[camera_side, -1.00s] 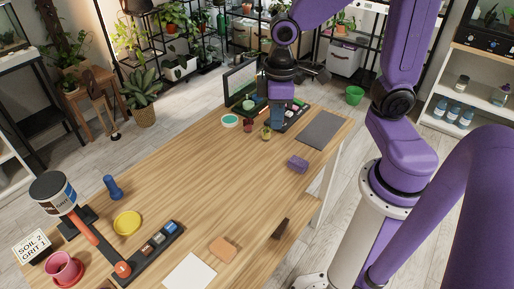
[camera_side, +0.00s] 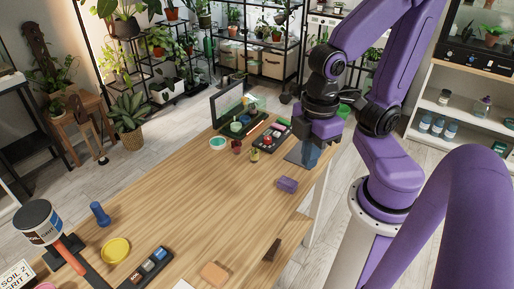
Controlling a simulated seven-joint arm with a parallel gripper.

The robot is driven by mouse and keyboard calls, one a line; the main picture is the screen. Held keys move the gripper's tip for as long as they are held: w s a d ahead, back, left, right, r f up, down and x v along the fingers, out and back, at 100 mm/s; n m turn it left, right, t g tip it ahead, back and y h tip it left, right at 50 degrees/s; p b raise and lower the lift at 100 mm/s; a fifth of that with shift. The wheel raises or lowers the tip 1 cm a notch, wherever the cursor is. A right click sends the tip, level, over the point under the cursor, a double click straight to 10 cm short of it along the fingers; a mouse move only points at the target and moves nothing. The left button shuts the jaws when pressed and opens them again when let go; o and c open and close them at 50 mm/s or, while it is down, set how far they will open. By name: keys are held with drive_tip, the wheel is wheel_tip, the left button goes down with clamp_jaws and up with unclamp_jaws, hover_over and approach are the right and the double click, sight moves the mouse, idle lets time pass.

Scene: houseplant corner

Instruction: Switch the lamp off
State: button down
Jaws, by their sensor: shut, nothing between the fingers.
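No lamp or lamp switch can be told for certain. A dark upright frame with a panel (camera_side: 228,103) stands at the table's far end; I cannot tell whether it is the lamp or whether anything is lit. A black tray with small coloured pieces (camera_side: 270,143) lies in front of it, to the left of my gripper. My gripper (camera_side: 311,160) points down over the dark grey mat (camera_side: 294,153) at the table's far right. It is shut and empty. Its fingertips are small in the view, and I cannot tell whether they touch the mat.
Small pots (camera_side: 254,154) and a teal-rimmed dish (camera_side: 217,143) stand left of the tray. A purple block (camera_side: 287,184) lies near the right edge. A yellow dish (camera_side: 116,250), a blue peg (camera_side: 100,214) and a labelled canister (camera_side: 38,222) are at front left. The table's middle is clear.

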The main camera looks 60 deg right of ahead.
drive_tip(key=w+d+n, duration=0.1)
drive_tip(key=w+n, duration=0.1)
drive_tip(key=w, duration=1.4)
drive_tip(key=w+d+f+n, duration=0.1)
drive_tip(key=w+d+f, duration=0.1)
drive_tip(key=w+d, duration=0.8)
drive_tip(key=n, duration=0.2)
hover_over(274, 124)
wheel_tip(274, 124, down, 7)
drive_tip(key=shift+s, duration=0.1)
wheel_tip(274, 124, down, 14)
drive_tip(key=shift+f, duration=0.1)
